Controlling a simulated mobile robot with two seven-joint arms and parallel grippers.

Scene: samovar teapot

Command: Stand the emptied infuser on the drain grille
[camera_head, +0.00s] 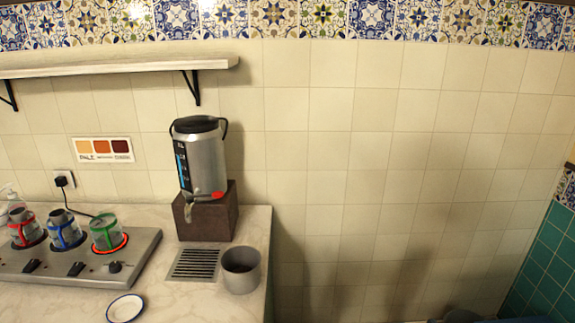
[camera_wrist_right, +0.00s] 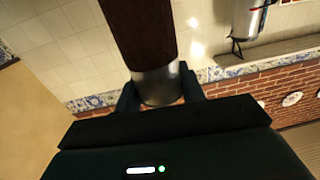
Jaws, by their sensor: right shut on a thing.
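The drain grille (camera_head: 195,264) is a dark slotted panel set in the pale counter, in front of the urn. It is bare. In the right wrist view my right gripper (camera_wrist_right: 158,92) is shut on the infuser (camera_wrist_right: 142,35), which shows as a long dark brown cylinder with a shiny metal band between the fingers. I cannot see inside it. The head view shows neither the infuser nor my grippers, so their distance from the grille cannot be told.
A metal urn (camera_head: 200,158) with a red-handled tap stands on a brown block (camera_head: 207,216) behind the grille. A grey cup (camera_head: 241,270) stands right of the grille. A hotplate (camera_head: 85,272) with three glass pots is at left. A saucer (camera_head: 125,308) lies in front.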

